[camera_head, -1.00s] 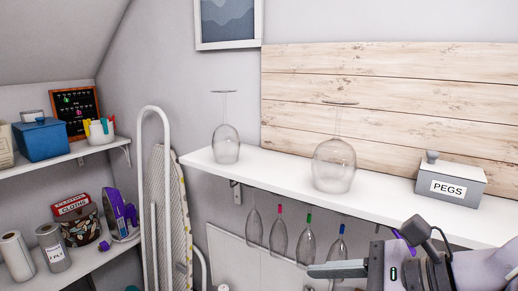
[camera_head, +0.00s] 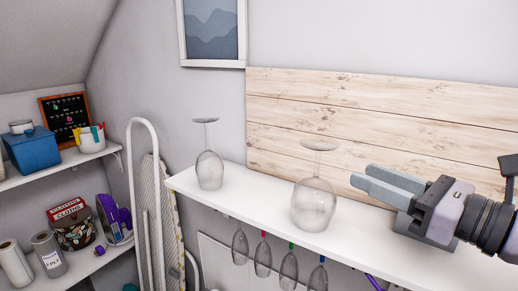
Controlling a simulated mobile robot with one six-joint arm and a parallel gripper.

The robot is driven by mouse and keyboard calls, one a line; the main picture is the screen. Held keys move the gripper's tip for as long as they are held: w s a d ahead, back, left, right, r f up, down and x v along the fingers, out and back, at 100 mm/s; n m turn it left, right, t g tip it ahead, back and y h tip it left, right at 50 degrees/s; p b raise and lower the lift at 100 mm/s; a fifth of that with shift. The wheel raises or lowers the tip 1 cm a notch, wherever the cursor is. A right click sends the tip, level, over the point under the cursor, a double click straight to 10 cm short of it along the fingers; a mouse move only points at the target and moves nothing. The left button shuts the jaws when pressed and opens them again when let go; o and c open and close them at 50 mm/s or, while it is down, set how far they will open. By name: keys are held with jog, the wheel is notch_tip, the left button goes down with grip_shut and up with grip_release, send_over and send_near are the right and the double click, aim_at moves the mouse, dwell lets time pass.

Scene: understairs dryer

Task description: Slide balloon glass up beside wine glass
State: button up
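The balloon glass (camera_head: 314,204) is the larger, rounder clear glass. It stands upside down on the white shelf (camera_head: 258,208), with its foot up. The wine glass (camera_head: 209,170) is slimmer, also upside down, near the shelf's left end. A clear gap of bare shelf lies between the two glasses. My gripper (camera_head: 361,175) is to the right of the balloon glass, above the shelf, with its fingers pointing left towards it. The two fingers look apart, with nothing between them. The gripper is not touching the glass.
Several stemmed glasses (camera_head: 263,258) with coloured marks hang below the shelf. A wooden plank panel (camera_head: 400,120) stands behind it. An ironing board (camera_head: 150,200) is at the left, beside shelves holding a blue box (camera_head: 32,150) and paper rolls. The grey PEGS box is not visible now.

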aim_at(316, 177)
jog(key=p+x, duration=0.2)
jog(key=x, duration=1)
jog(key=shift+w+d, duration=0.1)
jog(key=shift+d, duration=0.05)
jog(key=shift+c, duration=0.2)
grip_shut()
dwell(0.5)
jog(key=shift+w+a, duration=0.7)
jog(key=shift+a, duration=0.3)
jog(key=shift+w+a, duration=0.75)
jog(key=shift+a, duration=0.25)
jog(key=shift+w+a, duration=0.75)
jog(key=shift+a, duration=0.3)
jog(key=shift+w+a, duration=0.75)
jog(key=shift+a, duration=0.25)
